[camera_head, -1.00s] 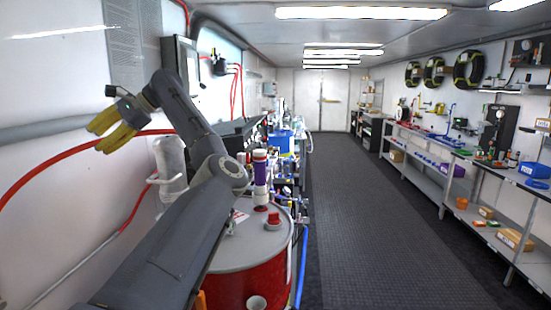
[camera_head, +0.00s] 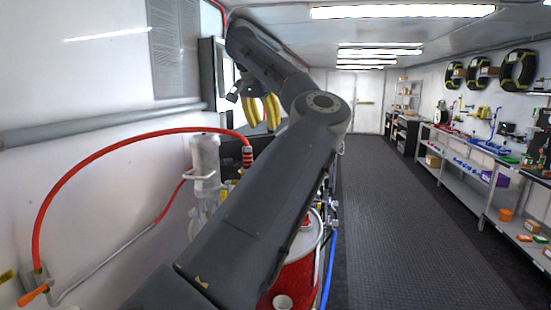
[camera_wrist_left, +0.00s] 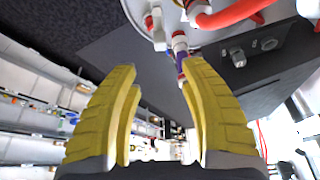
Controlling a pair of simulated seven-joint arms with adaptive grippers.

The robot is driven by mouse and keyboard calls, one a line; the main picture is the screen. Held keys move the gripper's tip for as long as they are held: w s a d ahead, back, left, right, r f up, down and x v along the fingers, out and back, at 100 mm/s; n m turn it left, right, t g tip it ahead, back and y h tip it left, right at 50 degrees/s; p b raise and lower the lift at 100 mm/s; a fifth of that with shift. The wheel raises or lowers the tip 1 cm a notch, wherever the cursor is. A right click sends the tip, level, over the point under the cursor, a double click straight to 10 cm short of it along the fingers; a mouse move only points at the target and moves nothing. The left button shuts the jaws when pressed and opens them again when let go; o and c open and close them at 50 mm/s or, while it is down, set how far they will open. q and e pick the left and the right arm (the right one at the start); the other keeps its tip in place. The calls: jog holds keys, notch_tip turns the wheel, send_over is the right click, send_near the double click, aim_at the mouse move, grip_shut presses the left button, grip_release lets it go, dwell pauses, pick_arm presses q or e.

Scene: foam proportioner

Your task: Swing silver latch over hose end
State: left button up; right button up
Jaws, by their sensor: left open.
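A red hose (camera_head: 110,150) arches from the left wall to a banded end (camera_head: 247,157) that hangs in front of my left arm's gripper side. I cannot make out the silver latch for sure in either view. In the left wrist view, a red hose (camera_wrist_left: 232,12) and a pale metal fitting (camera_wrist_left: 180,42) show at the top, beyond the fingertips. My left gripper (camera_head: 262,118) has yellow fingers pointing down, above the hose end in the picture. In the wrist view it (camera_wrist_left: 160,70) is open, with nothing between its fingers. My right gripper is not in view.
A clear-and-white cylinder (camera_head: 206,155) stands left of the hose end. A red drum (camera_head: 296,278) is partly hidden behind my left arm. A grey wall pipe (camera_head: 100,120) runs at left. The floor aisle (camera_head: 390,220) is clear; workbenches line the right.

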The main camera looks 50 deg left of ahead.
pick_arm(q)
jog(key=x, duration=1.3)
jog(key=shift+w+f, duration=0.1)
jog(key=shift+f, duration=0.3)
jog(key=shift+c, duration=0.5)
grip_shut()
